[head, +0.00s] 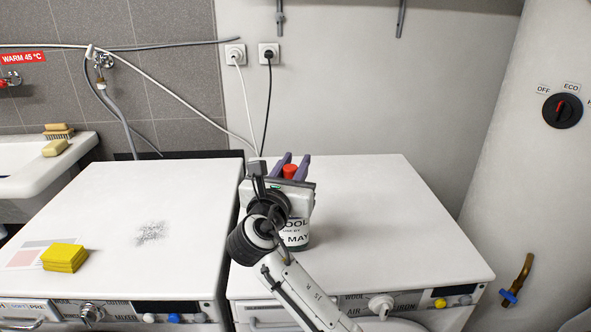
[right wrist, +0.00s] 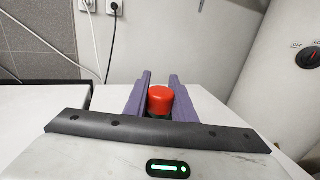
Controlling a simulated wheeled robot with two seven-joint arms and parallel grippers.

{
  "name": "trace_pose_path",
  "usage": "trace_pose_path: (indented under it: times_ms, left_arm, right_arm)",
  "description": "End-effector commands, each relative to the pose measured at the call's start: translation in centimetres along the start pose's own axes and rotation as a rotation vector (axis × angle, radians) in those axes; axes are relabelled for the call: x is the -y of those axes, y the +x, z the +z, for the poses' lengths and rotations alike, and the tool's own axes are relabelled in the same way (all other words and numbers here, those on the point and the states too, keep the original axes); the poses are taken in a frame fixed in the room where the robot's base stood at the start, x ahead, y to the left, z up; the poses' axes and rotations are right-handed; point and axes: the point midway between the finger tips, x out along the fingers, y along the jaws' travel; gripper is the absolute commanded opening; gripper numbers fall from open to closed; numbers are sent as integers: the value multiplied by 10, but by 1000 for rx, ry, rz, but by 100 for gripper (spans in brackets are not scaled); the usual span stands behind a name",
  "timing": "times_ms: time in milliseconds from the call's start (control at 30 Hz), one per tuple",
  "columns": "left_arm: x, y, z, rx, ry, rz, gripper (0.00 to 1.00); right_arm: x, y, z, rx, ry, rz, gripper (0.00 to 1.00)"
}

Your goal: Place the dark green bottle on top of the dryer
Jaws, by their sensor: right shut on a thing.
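The dark green bottle has a red cap (head: 290,171) and a white label (head: 297,234) with dark print. It is upright over the left part of the dryer (head: 400,230), the right-hand white machine. My right gripper (head: 296,163) is shut on the bottle, its purple fingers on either side just below the cap. The wrist view shows the red cap (right wrist: 160,98) between the fingers and a sliver of green below it. My wrist hides much of the bottle. Its base looks on or very near the dryer top; I cannot tell if it touches. My left gripper is not in view.
A washing machine (head: 120,215) stands to the left, with yellow sponges (head: 64,257) on it. A grey plug or box (head: 256,165) with cables sits near the gap behind. The dryer top is clear to the right. A boiler (head: 545,160) stands at the right.

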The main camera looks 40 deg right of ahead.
Motion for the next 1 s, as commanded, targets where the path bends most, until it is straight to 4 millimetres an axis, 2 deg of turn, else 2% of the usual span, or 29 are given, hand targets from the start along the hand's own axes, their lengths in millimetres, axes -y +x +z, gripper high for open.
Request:
trace_pose_path:
  times_ms: [100, 400, 433, 533, 867, 1000]
  left_arm:
    - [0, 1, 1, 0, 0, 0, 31]
    - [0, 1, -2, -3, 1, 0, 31]
    - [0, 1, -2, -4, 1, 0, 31]
    - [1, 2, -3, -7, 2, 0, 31]
    - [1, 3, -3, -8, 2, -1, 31]
    - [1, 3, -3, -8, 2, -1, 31]
  right_arm:
    - [0, 0, -8, 6, 2, 2, 0]
    - [0, 0, -9, 5, 2, 1, 0]
    - [0, 0, -12, 0, 0, 1, 25]
    - [0, 0, -12, 0, 1, 1, 42]
    - [0, 0, -10, 1, 2, 1, 42]
    - [-1, -14, -11, -1, 0, 3, 42]
